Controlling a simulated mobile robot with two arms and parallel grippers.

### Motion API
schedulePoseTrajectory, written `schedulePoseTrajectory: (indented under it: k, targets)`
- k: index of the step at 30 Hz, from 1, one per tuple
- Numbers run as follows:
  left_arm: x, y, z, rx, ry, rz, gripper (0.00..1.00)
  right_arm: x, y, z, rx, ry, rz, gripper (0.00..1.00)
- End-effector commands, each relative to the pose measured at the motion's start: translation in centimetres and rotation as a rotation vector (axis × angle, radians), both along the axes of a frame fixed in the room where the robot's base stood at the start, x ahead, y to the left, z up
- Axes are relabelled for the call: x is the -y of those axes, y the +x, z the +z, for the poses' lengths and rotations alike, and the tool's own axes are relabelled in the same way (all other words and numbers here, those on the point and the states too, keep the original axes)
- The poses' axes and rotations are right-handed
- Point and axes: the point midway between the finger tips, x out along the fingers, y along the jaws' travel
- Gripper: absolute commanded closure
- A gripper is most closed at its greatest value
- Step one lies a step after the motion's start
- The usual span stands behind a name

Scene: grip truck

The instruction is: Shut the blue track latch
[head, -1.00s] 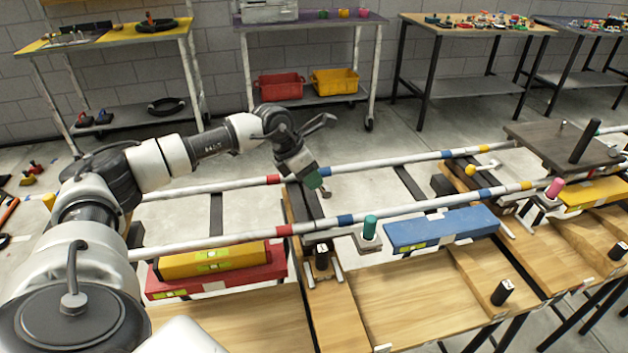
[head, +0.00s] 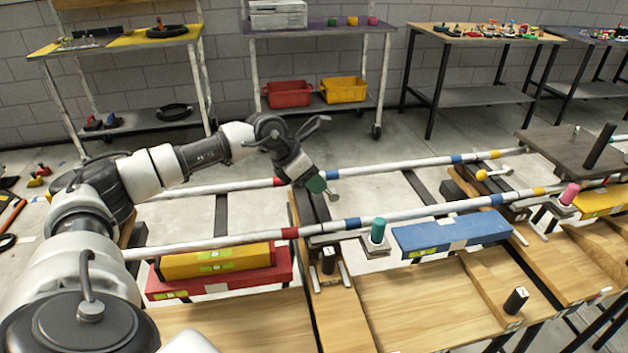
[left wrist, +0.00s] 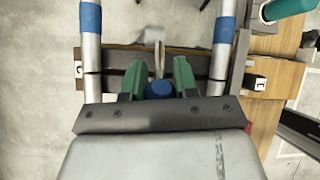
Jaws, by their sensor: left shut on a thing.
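The blue track latch shows in the left wrist view as a round blue knob (left wrist: 159,90) with a thin metal bar beyond it, on a dark and wooden crosspiece between the two rails. In the head view my gripper hides the knob. My left gripper (head: 316,185) is over this crosspiece at the far rail. In the left wrist view its green fingers (left wrist: 157,80) are on both sides of the blue knob, shut on it. My right gripper is in neither view.
White rails with red, blue and yellow bands, including the near rail (head: 400,215), run across the wooden frame. A green upright knob (head: 378,231) and a blue box (head: 452,233) are to the right. Red and yellow boxes (head: 215,262) lie at the left. A yellow-knobbed latch (head: 482,175) is farther right.

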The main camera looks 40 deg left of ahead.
Motion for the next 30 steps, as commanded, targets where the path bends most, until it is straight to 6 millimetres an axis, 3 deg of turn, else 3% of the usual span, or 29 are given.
schedulePoseTrajectory:
  k: [2, 3, 8, 19, 30]
  targets:
    - [-0.1, 0.1, 0.1, 0.004, 0.001, 0.002, 1.0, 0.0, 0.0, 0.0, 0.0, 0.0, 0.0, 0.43]
    - [-0.1, 0.1, 0.1, 0.003, 0.001, 0.002, 0.68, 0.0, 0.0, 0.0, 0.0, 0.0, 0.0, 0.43]
    - [-0.1, 0.0, 0.1, 0.002, 0.001, 0.001, 0.46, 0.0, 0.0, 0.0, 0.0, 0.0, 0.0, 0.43]
    - [-0.4, -0.3, 0.8, 0.001, 0.001, 0.002, 0.46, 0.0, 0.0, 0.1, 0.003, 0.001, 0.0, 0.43]
    - [-3.2, -3.4, 6.5, 0.002, 0.002, 0.003, 0.46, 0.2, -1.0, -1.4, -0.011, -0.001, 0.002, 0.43]
